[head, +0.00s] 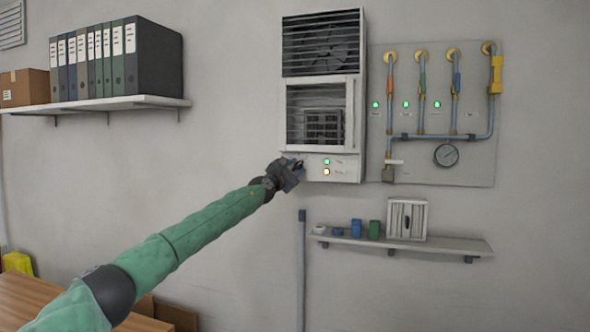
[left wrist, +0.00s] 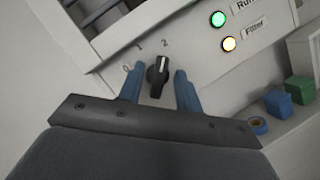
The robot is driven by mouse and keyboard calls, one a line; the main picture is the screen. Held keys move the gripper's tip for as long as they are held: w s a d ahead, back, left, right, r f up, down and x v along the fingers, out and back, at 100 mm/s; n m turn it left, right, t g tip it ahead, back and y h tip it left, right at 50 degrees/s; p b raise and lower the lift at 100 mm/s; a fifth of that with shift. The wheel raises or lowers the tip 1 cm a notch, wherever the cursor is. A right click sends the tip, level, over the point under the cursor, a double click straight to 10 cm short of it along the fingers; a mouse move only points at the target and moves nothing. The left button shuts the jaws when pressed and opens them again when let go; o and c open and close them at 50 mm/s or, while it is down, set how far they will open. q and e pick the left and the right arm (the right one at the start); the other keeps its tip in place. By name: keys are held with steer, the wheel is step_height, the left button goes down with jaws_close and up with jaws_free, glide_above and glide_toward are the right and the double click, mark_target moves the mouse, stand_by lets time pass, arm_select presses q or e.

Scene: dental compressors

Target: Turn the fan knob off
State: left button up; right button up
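The fan knob (left wrist: 158,76) is a black rotary knob on the white panel of the wall unit (head: 342,169). In the left wrist view the marks 0, 1 and 2 stand around it. Its white line points up, between the marks 1 and 2 or near 2. My left gripper (head: 296,166) is at the lower left of the unit. In the left wrist view its two blue fingers (left wrist: 160,84) are open, one on each side of the knob, with a gap to it. My right gripper is in neither view.
A green lit lamp (left wrist: 218,19) and a yellow lit lamp (left wrist: 229,44) are right of the knob. A small shelf (head: 455,245) with blue and green blocks is below. Pipes with a gauge (head: 446,155) are to the right.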

arm_select(q)
jaws_close()
